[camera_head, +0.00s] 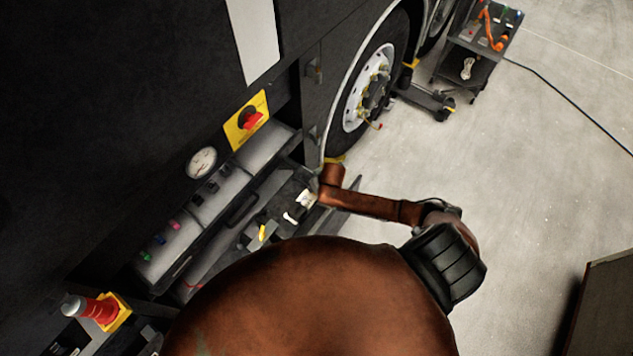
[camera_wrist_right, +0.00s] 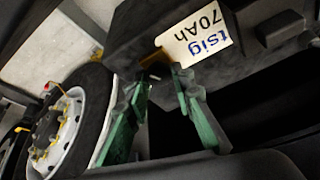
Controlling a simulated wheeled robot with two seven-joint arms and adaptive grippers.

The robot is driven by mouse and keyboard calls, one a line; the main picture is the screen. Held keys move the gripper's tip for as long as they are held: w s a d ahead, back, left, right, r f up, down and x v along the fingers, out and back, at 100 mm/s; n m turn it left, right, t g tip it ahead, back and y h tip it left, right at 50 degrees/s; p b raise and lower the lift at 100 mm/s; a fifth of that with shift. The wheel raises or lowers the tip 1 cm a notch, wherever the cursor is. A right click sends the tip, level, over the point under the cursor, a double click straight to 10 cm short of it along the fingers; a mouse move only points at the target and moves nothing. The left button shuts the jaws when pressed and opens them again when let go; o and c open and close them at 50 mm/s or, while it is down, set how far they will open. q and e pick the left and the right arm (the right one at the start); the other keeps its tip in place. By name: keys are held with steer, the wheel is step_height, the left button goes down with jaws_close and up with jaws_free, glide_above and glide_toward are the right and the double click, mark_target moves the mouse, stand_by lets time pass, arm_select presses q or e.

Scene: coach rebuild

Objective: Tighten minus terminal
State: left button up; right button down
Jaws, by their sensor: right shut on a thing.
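The battery (camera_wrist_right: 140,32) is a dark box with a white 70Ah label, seen upside down in the right wrist view. Its label seems to show as a small pale patch (camera_head: 307,198) in the head view. My right gripper (camera_wrist_right: 160,76) has its green fingers at the battery's edge, shut on a small brownish-yellow piece (camera_wrist_right: 155,60), which seems to be the minus terminal. The fingers and shadow hide most of it. In the head view my right arm reaches into the open bay and hides the fingertips. My left gripper is not in view.
A wheel (camera_head: 369,88) is beyond the bay. A tool cart (camera_head: 472,45) stands at the back. The floor at right is mostly clear.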

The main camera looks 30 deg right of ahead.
steer(key=m+h+p, duration=0.1)
steer(key=m+p, duration=0.1)
steer(key=m, duration=0.1)
steer(key=shift+a+p, duration=0.2)
steer(key=shift+p, duration=0.1)
steer(key=shift+m+h+p, duration=0.4)
steer(key=shift+m+p, duration=0.1)
steer(key=shift+m, duration=0.5)
steer(key=c, duration=1.7)
jaws_free()
steer(key=shift+o, duration=0.2)
steer(key=v, duration=1.2)
steer(key=shift+w+a, duration=0.1)
steer(key=shift+w, duration=0.1)
